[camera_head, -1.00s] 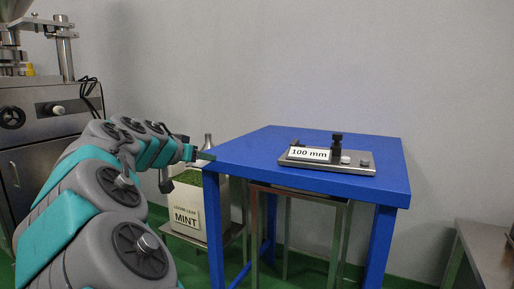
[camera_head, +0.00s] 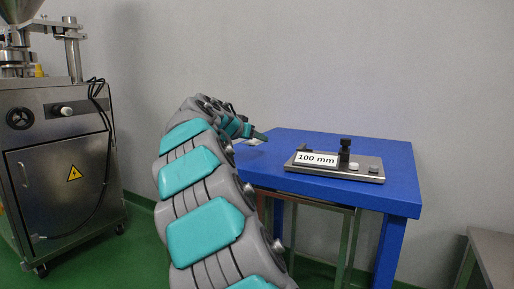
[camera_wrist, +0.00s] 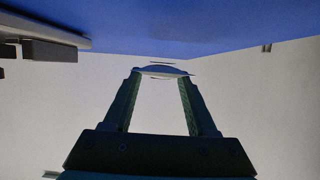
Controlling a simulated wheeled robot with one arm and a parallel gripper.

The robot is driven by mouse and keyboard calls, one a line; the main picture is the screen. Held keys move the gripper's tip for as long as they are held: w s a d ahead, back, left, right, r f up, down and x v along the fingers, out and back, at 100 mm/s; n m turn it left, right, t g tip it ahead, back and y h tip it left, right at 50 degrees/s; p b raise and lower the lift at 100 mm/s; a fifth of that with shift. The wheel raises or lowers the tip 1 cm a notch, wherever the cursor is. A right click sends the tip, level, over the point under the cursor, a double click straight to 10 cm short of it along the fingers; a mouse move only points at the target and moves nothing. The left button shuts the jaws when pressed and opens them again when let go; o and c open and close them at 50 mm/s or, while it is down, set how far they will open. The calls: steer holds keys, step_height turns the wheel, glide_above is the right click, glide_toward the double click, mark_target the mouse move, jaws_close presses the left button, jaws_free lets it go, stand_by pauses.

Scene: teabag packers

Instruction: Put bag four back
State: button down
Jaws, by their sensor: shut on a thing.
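My gripper (camera_head: 260,137) is at the blue table's back left corner in the head view. In the wrist view my gripper (camera_wrist: 163,75) has its two dark green fingers shut on a thin pale bag (camera_wrist: 165,70), seen nearly edge-on between the fingertips. A small white patch of the bag (camera_head: 254,142) shows below the gripper in the head view. No number on the bag can be read. I cannot tell whether it touches the table.
The blue table (camera_head: 390,155) bears a metal fixture (camera_head: 345,174) with a "100 mm" label, black knob and buttons at its right. The table's left half is clear. A steel machine cabinet (camera_head: 75,150) stands left, a metal bench (camera_head: 490,250) at right.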

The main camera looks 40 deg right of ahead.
mark_target(257, 155)
steer(key=shift+x, duration=0.75)
steer(key=shift+f, duration=1.6)
steer(key=shift+f+b, duration=0.15)
steer(key=shift+b, duration=0.15)
steer(key=shift+c, duration=1)
jaws_free()
steer(key=shift+r, duration=0.25)
steer(key=v, duration=1.2)
